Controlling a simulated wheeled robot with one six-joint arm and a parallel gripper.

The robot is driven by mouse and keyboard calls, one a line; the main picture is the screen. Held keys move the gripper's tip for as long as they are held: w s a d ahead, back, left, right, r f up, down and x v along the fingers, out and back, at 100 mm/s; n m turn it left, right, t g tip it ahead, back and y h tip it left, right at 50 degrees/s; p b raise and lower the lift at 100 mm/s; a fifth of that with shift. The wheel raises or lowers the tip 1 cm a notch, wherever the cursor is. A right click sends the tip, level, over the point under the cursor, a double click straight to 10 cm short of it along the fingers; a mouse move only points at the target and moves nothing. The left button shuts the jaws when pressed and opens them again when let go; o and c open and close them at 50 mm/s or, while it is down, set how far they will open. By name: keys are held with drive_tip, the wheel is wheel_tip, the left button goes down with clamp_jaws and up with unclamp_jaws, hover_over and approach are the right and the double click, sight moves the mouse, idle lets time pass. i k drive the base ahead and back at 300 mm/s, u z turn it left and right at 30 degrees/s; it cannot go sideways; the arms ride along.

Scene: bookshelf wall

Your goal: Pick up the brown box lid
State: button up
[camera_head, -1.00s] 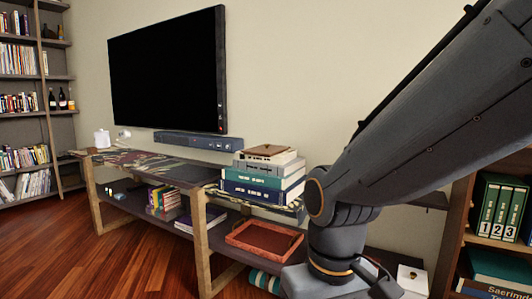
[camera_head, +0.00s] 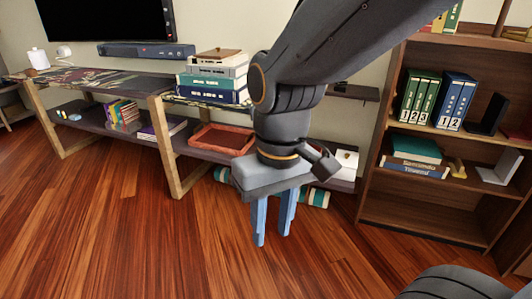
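A flat brown lid with a small raised knob (camera_head: 218,53) lies on top of a stack of books and boxes (camera_head: 212,82) on the upper shelf of the low console. I take it for the brown box lid. My gripper (camera_head: 272,228) hangs in front of the console, to the right of the stack and lower than it. Its two blue fingers point down with a gap between them and nothing held. My arm passes close to the right side of the stack in the picture.
A red-brown tray (camera_head: 222,138) and a white box (camera_head: 346,163) are on the console's lower shelf. A bookcase (camera_head: 440,110) with binders stands at right. A television (camera_head: 105,20) hangs above. The wooden floor (camera_head: 130,235) in front is clear.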

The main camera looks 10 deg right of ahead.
sight(218, 53)
drive_tip(key=z, duration=0.85)
drive_tip(key=i, duration=0.6)
drive_tip(key=u, duration=0.7)
